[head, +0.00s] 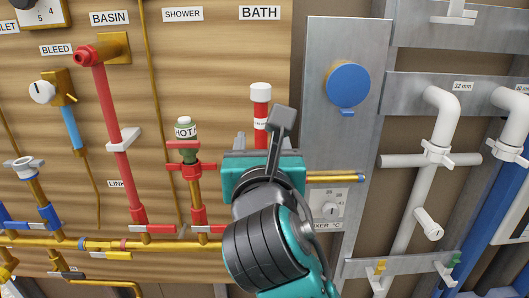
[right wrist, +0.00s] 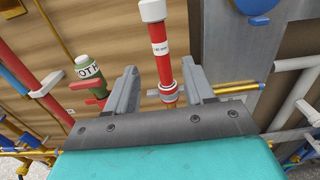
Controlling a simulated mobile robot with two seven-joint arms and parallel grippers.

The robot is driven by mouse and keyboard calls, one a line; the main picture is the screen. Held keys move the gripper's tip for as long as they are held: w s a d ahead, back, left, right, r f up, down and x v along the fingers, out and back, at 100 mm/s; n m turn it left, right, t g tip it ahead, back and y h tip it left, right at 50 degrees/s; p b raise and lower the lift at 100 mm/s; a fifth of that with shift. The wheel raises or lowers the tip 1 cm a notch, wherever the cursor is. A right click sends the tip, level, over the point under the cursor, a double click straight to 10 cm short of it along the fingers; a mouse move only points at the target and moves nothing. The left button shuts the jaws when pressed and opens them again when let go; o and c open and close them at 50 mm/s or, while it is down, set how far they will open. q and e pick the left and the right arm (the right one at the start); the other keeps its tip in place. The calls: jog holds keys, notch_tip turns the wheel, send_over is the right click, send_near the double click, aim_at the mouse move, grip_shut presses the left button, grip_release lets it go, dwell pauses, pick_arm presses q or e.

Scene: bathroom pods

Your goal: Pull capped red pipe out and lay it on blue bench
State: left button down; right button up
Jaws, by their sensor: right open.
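The capped red pipe (head: 261,107) stands upright against the wooden wall under the BATH label, with a white cap and a white tag. It also shows in the right wrist view (right wrist: 160,45), where its lower end meets a grey-and-red fitting. My right gripper (head: 262,135) is open in front of the pipe. In the right wrist view its two fingers (right wrist: 158,72) lie to the left and right of the pipe, with gaps showing. In the head view the gripper hides the pipe's lower part. I see no blue bench. My left gripper is not in view.
A grey panel with a blue disc (head: 348,85) and a mixer dial (head: 329,208) is on the right. White pipes (head: 437,130) are farther right. Yellow pipes (head: 100,243) run along the bottom.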

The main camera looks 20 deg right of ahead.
aim_at(261, 123)
jog(key=x, duration=1)
jog(key=shift+w+f+b, duration=0.1)
jog(key=shift+b, duration=0.25)
jog(key=shift+c, duration=0.4)
grip_shut()
